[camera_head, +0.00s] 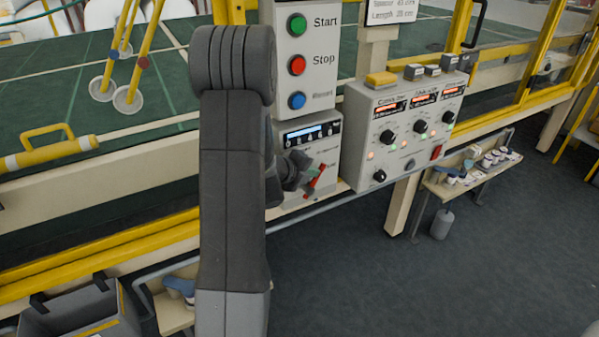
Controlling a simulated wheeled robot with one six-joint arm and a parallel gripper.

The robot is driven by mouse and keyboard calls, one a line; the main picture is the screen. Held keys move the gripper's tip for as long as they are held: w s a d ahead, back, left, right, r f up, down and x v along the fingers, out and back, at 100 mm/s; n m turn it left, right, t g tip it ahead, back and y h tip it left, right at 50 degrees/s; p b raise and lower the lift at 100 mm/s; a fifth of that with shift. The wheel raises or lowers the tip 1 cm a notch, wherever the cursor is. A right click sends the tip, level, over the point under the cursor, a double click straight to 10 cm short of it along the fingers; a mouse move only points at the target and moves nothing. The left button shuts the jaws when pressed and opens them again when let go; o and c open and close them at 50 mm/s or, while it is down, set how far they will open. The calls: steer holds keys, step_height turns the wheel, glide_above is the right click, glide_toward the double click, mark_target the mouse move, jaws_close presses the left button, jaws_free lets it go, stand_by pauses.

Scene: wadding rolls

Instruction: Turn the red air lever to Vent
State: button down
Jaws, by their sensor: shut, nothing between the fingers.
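The red air lever (316,179) is on the lower front of a small grey control box (325,145). It slants up to the right, and small print beside it is too small to read. My gripper (308,182) is at the lever's left side, close to it or touching; I cannot tell which. It is shut with nothing seen held in it. My arm hides the left part of the box and some of the lever's mount.
Above is a panel with green Start (297,24), red Stop (297,64) and blue (297,100) buttons. A grey knob box (400,165) stands close on the right. A pipe (335,204) runs below. The floor (420,290) at lower right is mostly clear.

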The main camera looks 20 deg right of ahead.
steer(key=shift+d+f, duration=0.1)
steer(key=shift+d, duration=0.3)
stand_by(0.5)
steer(key=shift+a+r+p, duration=0.3)
steer(key=shift+p, duration=0.15)
steer(key=r+p+v, duration=0.1)
steer(key=p+v, duration=0.2)
steer(key=v, duration=1)
steer(key=shift+d, duration=0.35)
steer(key=shift+s+r, duration=0.1)
steer(key=shift+r, duration=0.05)
